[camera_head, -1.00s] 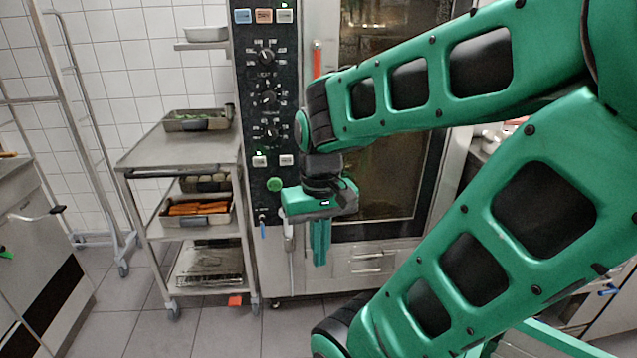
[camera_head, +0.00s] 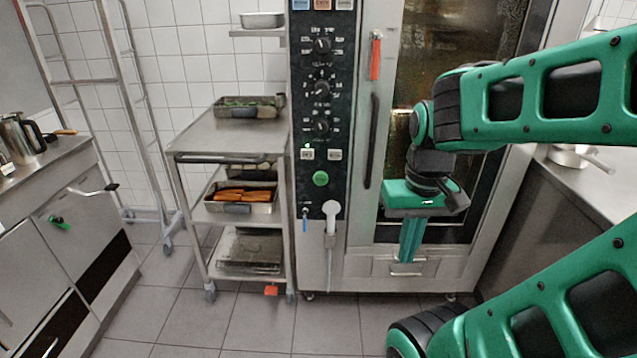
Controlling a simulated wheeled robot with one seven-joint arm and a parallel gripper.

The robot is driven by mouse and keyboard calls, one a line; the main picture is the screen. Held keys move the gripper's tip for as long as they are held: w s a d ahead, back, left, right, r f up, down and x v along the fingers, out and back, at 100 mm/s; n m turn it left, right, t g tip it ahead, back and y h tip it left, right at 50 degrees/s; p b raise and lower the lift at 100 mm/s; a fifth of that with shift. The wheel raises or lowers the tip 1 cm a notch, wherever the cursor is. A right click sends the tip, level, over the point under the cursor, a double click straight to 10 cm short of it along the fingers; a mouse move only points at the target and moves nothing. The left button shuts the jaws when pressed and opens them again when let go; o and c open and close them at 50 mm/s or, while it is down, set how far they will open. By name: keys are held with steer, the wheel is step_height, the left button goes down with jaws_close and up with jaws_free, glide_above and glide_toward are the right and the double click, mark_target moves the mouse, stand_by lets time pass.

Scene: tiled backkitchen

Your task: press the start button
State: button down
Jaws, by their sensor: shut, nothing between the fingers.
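The oven's black control panel (camera_head: 341,100) stands upright in the middle of the view. Nothing hides the green button.
A steel trolley (camera_head: 222,135) with trays stands left of the oven. A red-and-black door handle (camera_head: 374,110) runs beside the panel. A hand shower (camera_head: 331,215) hangs below the panel. A counter (camera_head: 590,180) is at the right.

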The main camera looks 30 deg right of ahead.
mark_target(321, 179)
steer(key=w+a+f+n+t+y, duration=0.15)
steer(key=w+f, duration=0.35)
steer(key=w, duration=0.5)
steer(key=w+a+f+n+t+y, duration=0.1)
steer(key=w+f+n+t+y, duration=0.3)
steer(key=w, duration=0.7)
steer(key=w+a+f+n+t+y, duration=0.1)
steer(key=w+a+f+n+t, duration=0.1)
steer(key=w+f, duration=0.65)
steer(key=w+d+r+m+t+h, duration=0.2)
steer(key=w+d+m+t+h, duration=0.1)
steer(key=w+d+m+t, duration=0.4)
steer(key=w+d+t, duration=0.1)
steer(key=w+d, duration=0.2)
steer(key=d, duration=0.1)
steer(key=shift+w, duration=0.25)
steer(key=shift+w+d, duration=0.1)
steer(key=shift+d, duration=0.05)
steer(key=shift+w+d, duration=0.8)
steer(key=shift+w, duration=0.4)
steer(key=shift+w+d, duration=0.75)
steer(key=shift+w, duration=0.4)
steer(key=shift+w+d, duration=0.8)
steer(key=shift+w, duration=0.4)
steer(key=shift+d, duration=0.1)
